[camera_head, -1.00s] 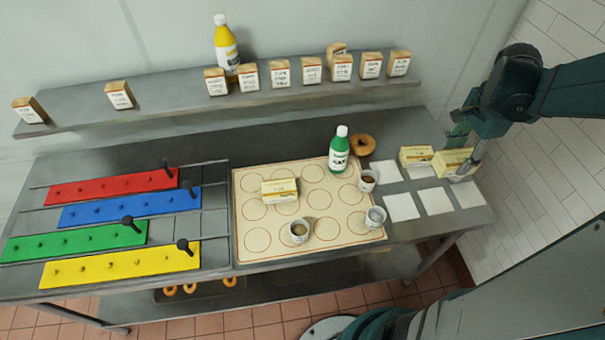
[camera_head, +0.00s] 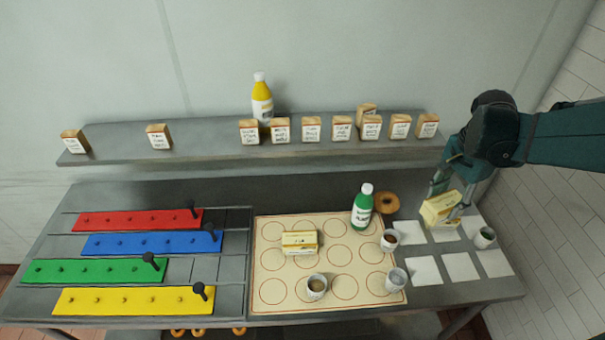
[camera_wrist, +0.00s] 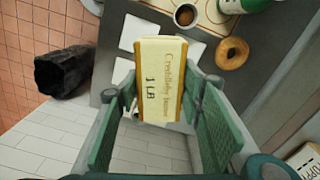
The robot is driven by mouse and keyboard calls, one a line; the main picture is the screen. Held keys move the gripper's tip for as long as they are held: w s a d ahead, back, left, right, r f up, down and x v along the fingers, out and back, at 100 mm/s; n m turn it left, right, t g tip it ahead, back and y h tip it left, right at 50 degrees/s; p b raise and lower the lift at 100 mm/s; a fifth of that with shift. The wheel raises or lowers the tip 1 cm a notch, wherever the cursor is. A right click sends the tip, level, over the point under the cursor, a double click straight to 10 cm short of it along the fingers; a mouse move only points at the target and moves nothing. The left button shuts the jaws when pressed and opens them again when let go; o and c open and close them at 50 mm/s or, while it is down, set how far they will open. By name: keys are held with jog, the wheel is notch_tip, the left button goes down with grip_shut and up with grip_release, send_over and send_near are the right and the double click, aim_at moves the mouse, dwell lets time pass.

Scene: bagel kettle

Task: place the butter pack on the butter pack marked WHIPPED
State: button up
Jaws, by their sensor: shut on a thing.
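My gripper (camera_head: 447,204) is at the right of the counter, shut on a pale yellow butter pack (camera_head: 438,210). In the wrist view the held pack (camera_wrist: 160,80) lies between the two fingers, with "1 LB" readable on its face. It looks tilted in the head view and sits over or near the white squares; I cannot tell its height. Another butter pack (camera_head: 299,243) lies on the circle-marked mat, its label too small to read. I cannot make out a separate second pack at the right, and the word WHIPPED is not readable anywhere.
White squares (camera_head: 461,267) lie clear in front. A shelf (camera_head: 210,145) with labelled blocks runs behind.

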jog(key=w+a+n+p, duration=0.1)
jog(key=w+a+n, duration=0.35)
jog(key=a, duration=0.75)
jog(key=n+p, duration=0.2)
jog(key=n, duration=0.8)
send_over(300, 238)
jog(key=shift+f, duration=2.55)
jog(key=shift+f, duration=2.95)
jog(key=shift+f, duration=0.1)
jog(key=shift+f, duration=1.95)
